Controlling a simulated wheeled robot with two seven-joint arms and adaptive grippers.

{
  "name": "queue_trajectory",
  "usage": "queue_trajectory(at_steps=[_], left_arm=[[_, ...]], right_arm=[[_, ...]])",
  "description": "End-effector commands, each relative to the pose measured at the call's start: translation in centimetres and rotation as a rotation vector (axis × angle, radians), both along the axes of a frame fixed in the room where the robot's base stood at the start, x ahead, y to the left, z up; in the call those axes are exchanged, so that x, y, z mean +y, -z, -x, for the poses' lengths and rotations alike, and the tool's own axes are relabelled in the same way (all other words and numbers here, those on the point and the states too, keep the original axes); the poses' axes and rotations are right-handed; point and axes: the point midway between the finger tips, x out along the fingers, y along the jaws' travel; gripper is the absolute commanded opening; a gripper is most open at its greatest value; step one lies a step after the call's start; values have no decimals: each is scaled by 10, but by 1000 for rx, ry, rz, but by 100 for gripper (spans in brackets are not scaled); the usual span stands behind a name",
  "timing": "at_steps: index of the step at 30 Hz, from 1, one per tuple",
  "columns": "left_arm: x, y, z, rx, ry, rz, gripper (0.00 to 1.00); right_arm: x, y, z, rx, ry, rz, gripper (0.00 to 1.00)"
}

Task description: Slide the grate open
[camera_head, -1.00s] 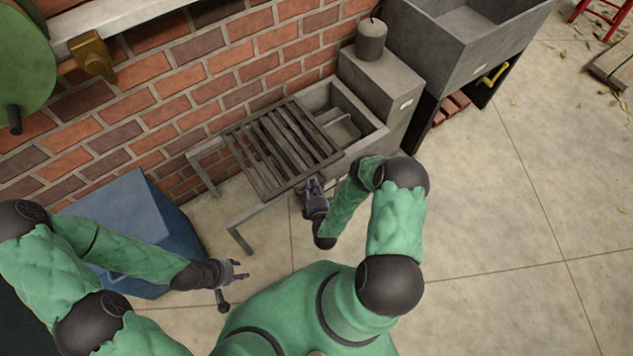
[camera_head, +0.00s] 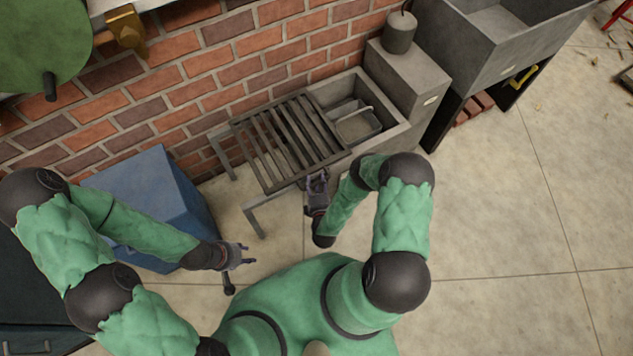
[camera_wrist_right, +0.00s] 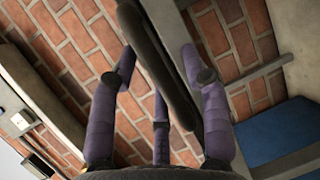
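The grate (camera_head: 287,143) is a dark slatted metal panel. It lies over the left and middle part of the grey stone grill (camera_head: 389,142), whose basin is uncovered on the right. My right gripper (camera_head: 317,180) is at the grate's near edge, toward its right end. My left gripper (camera_head: 247,256) is open and empty, low over the floor, away from the grate.
A blue box (camera_head: 150,195) stands beside my left arm. A grey block with a dark canister (camera_head: 399,33) on top stands right of the basin. A brick wall (camera_head: 190,85) runs behind. A tray (camera_head: 357,126) sits in the open basin.

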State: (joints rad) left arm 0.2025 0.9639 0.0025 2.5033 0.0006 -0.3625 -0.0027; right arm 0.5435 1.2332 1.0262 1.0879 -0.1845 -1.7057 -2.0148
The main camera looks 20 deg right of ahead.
Motion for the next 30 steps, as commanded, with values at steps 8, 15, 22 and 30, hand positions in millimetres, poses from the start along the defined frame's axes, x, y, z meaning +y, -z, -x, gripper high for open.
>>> queue_trajectory(at_steps=[8,15,22,30], left_arm=[[0,0,0,0,0,0,40],[0,0,0,0,0,0,40],[0,0,0,0,0,0,40],[0,0,0,0,0,0,40]], right_arm=[[-1,-1,0,-2,3,2,49],[7,-5,23,1,3,0,49],[21,-13,67,2,3,-1,49],[33,-20,103,0,3,2,49]])
